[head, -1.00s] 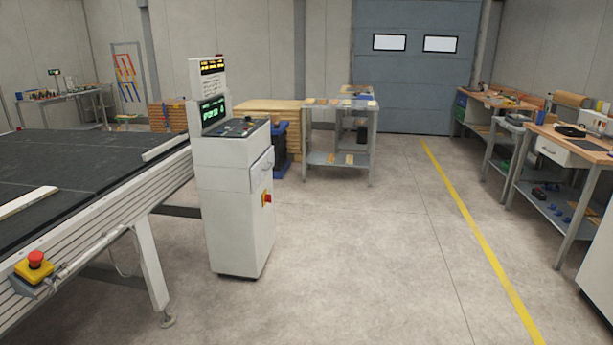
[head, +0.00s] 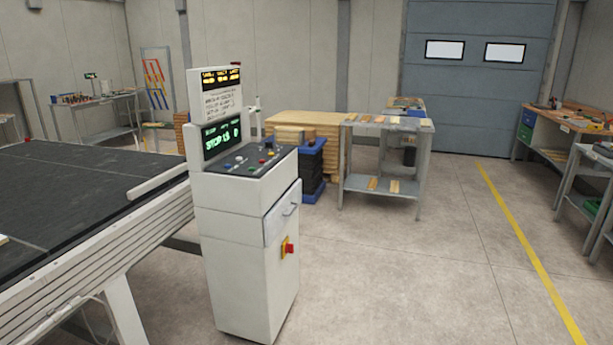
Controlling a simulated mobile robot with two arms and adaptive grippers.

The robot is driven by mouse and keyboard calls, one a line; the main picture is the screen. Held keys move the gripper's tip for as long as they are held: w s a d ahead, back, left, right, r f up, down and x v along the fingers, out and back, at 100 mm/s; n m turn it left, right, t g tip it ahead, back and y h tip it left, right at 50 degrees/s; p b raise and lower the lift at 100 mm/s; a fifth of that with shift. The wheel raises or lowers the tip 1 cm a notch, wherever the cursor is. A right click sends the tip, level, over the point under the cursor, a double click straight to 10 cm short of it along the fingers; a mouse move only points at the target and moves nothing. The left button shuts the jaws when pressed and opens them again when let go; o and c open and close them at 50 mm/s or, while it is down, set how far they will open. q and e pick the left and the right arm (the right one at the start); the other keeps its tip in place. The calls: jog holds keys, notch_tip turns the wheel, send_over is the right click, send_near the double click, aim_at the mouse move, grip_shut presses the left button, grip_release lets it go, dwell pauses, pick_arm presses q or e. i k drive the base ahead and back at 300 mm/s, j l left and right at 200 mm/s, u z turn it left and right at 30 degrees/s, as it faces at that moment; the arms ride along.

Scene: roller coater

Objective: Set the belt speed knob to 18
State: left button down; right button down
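The white control console (head: 245,235) stands left of the middle, at the end of the conveyor. Its sloped dark panel (head: 245,160) carries several small knobs and buttons. I cannot tell which one is the belt speed knob. A green-lit display (head: 221,138) above the panel seems to read "STOP" followed by small characters. A yellow-lit display (head: 221,78) and a white text plate (head: 222,105) sit higher on the console. Neither of my grippers is in view.
The dark conveyor belt (head: 75,200) with its pale side rail fills the left. A red and yellow switch (head: 287,247) is on the console's side. A metal table (head: 386,185) stands behind to the right. Open floor (head: 420,270) lies right of the console, with a yellow line (head: 530,255).

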aim_at(269, 144)
jog(key=i+l+u, duration=0.45)
jog(key=i, duration=0.65)
jog(key=j+u, duration=0.05)
jog(key=j, duration=0.05)
